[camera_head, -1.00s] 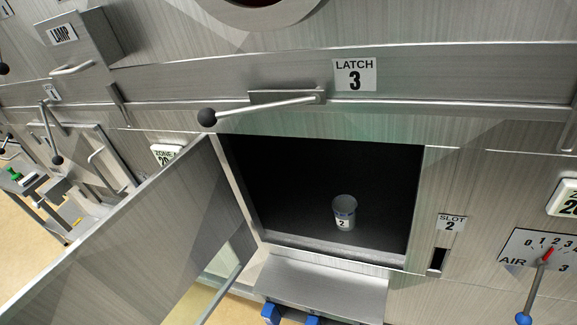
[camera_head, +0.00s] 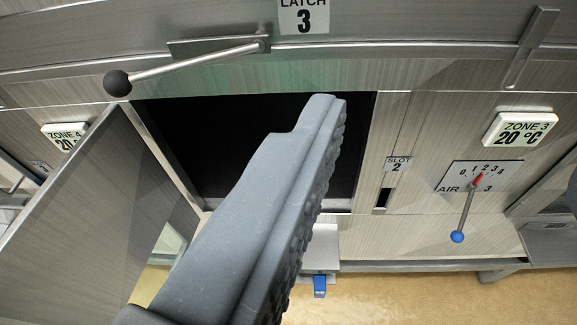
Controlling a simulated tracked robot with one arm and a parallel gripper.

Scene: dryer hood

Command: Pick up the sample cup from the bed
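The sample cup is not visible now; a large grey finger of my gripper (camera_head: 322,112) crosses the middle of the view and covers much of the opening. The finger comes up from the bottom, with its tip in front of the dark chamber (camera_head: 205,140). Its ribbed side faces right. I cannot make out a second finger separately, nor whether anything is between the fingers. The bed, the chamber's floor, is mostly hidden behind the finger.
The chamber door (camera_head: 85,215) stands open at the left. The latch handle (camera_head: 200,67) with its black knob crosses above the opening. At the right are the slot (camera_head: 383,198) and the air lever (camera_head: 466,212) with a blue knob. A blue-handled part (camera_head: 320,286) sits below.

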